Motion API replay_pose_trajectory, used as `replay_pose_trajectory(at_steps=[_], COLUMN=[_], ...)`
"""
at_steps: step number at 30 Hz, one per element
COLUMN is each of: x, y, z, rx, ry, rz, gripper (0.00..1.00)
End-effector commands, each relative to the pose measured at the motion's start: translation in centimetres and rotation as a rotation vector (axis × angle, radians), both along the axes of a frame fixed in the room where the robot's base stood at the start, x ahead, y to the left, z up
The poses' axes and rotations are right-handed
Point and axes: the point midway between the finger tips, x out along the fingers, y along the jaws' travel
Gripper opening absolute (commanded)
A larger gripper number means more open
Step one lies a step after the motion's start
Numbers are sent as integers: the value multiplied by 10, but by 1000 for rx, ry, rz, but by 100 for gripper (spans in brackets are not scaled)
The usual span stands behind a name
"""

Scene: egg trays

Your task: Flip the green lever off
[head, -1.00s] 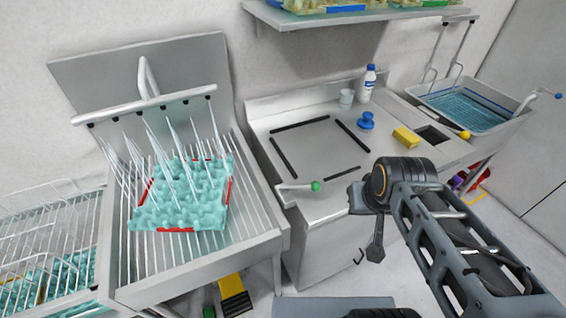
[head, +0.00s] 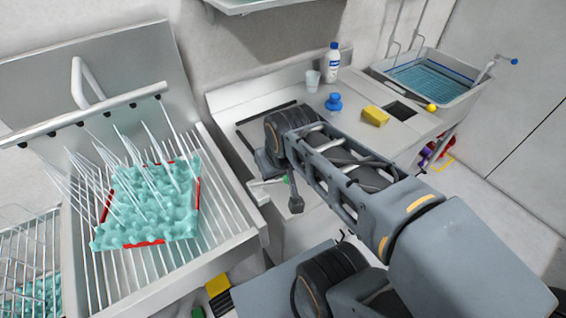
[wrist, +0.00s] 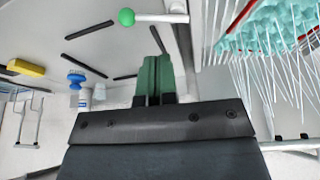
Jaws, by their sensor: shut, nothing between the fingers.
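The green lever has a green ball knob (wrist: 126,17) on a metal rod (wrist: 165,17), at the counter's front edge. In the head view, the green knob (head: 286,180) shows at the left side of my wrist, partly covered by my arm. My gripper (wrist: 154,60) has green fingers, which are shut and empty. In the wrist view the fingertips are apart from the lever, a short way below the knob and rod in the picture. In the head view my arm hides the fingers.
A teal egg tray (head: 150,205) sits on the wire rack at left. A blue-capped bottle (head: 331,62), a cup (head: 312,80), a blue knob (head: 333,102) and a yellow sponge (head: 374,116) stand on the counter. A sink with a blue tray (head: 436,78) is at right.

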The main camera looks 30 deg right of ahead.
Motion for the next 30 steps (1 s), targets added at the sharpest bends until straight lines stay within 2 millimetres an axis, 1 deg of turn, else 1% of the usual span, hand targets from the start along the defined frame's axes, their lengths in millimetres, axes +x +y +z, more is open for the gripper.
replay_pose_trajectory(at_steps=[2, 5, 9, 15, 18, 21, 24, 30], x=[12, 35, 75, 126, 144, 157, 164, 169], y=[-1, -8, -24, -48, -58, -66, -71, -74], z=[3, 9, 12, 3, -5, -12, -17, -19], rx=[-3, -7, -7, 5, 13, 20, 26, 29], ry=[42, 128, 281, 477, 551, 606, 640, 662], rz=[-3, -14, -33, -54, -61, -67, -71, -72], gripper=[0, 0, 0, 0, 0, 0, 0, 0])
